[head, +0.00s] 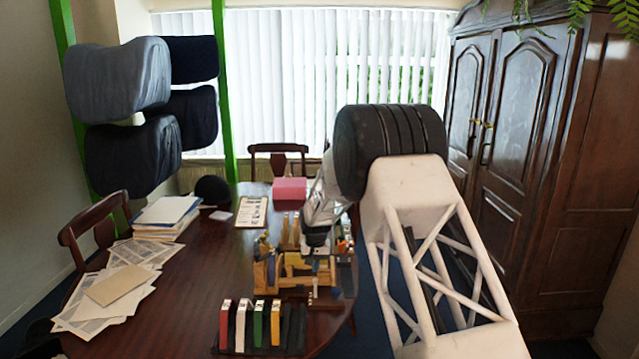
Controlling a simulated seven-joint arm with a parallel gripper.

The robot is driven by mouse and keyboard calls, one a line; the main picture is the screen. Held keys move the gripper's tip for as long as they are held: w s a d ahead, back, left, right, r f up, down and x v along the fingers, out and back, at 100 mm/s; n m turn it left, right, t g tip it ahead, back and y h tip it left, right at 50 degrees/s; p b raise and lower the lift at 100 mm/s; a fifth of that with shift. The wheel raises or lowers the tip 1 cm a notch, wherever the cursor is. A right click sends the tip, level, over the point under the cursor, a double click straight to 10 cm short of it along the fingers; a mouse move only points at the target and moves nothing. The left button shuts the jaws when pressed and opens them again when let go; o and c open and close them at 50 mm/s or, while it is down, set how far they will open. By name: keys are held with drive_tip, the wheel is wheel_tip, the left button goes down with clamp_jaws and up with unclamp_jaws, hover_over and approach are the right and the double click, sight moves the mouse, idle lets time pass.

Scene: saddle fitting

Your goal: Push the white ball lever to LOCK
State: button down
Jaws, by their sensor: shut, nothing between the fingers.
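My arm reaches down over the table's right part, and my gripper (318,248) is at its lower end, small and dark in the head view. It is shut and empty, at the back of a yellow-brown wooden fixture (292,284). The fixture has upright posts and a low frame. The arm and gripper cover part of it. I cannot make out the white ball lever or a LOCK mark at this size. I cannot tell whether the gripper touches anything.
A pink box (290,188), a clipboard (251,212), a paper stack (166,217) and loose sheets (98,302) lie on the dark round table (190,300). The table's middle left is clear.

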sight(315, 282)
drive_tip(key=shift+f, duration=1.85)
idle(0.8)
drive_tip(key=shift+r, duration=0.25)
idle(0.6)
drive_tip(key=shift+s, duration=2)
drive_tip(key=shift+w, duration=0.65)
drive_tip(key=shift+r, duration=0.15)
idle(0.5)
drive_tip(key=shift+r, duration=3.35)
